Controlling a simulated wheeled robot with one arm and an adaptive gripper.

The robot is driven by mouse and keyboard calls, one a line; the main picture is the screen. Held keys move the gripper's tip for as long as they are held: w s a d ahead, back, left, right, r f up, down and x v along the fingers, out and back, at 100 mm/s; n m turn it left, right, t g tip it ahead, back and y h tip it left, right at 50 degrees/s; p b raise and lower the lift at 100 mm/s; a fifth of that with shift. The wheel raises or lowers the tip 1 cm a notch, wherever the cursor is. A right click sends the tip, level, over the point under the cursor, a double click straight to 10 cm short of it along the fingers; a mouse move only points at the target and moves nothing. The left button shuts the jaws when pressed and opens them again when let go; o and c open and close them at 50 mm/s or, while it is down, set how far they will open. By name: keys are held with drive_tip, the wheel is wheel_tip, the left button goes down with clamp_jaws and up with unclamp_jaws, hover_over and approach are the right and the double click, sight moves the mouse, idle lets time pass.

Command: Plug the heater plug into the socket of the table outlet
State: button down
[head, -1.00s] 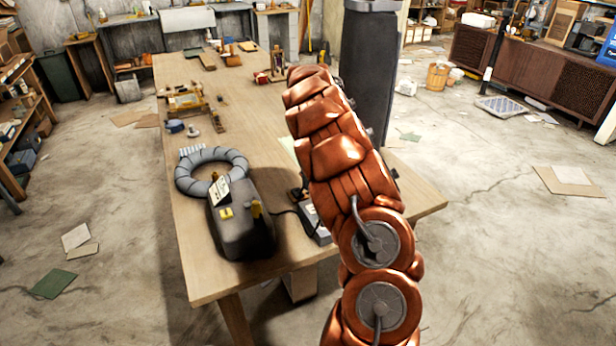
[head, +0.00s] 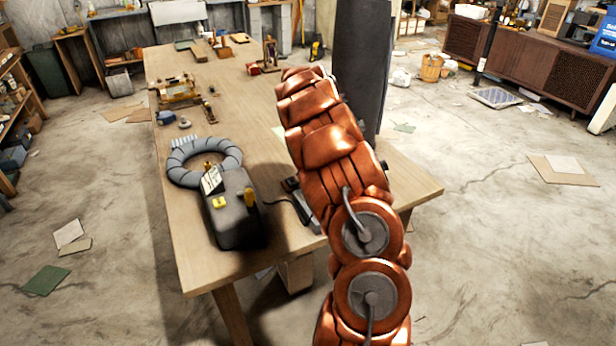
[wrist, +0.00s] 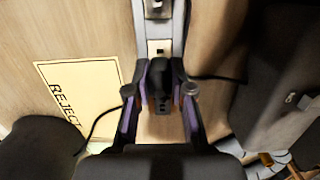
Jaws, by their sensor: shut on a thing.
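In the wrist view my gripper (wrist: 160,92) is shut on the black heater plug (wrist: 160,77), which sits between its two fingers. A grey table outlet (wrist: 152,28) with a pale socket face lies just beyond the plug; I cannot tell whether they touch. A thin black cord runs out to both sides. In the head view the heater (head: 236,212), a dark grey box with a yellow knob, stands on the table. The outlet (head: 304,212) shows partly beside my arm there. My gripper and the plug are hidden behind my arm in the head view.
A wooden table (head: 205,268) carries a grey ringed hose (head: 190,180) behind the heater and small tools farther back. A pale REJECT sheet (wrist: 95,88) lies left of my gripper. Bare tabletop shows left of the heater and at the right corner.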

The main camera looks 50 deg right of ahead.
drive_tip(key=shift+f, duration=0.45)
drive_tip(key=shift+b, duration=0.6)
idle(1.6)
drive_tip(key=shift+f+b, duration=0.55)
drive_tip(key=shift+f, duration=0.8)
drive_tip(key=shift+r, duration=0.2)
drive_tip(key=shift+r, duration=0.85)
drive_tip(key=shift+f+b, duration=0.45)
drive_tip(key=shift+f, duration=0.3)
idle(2.2)
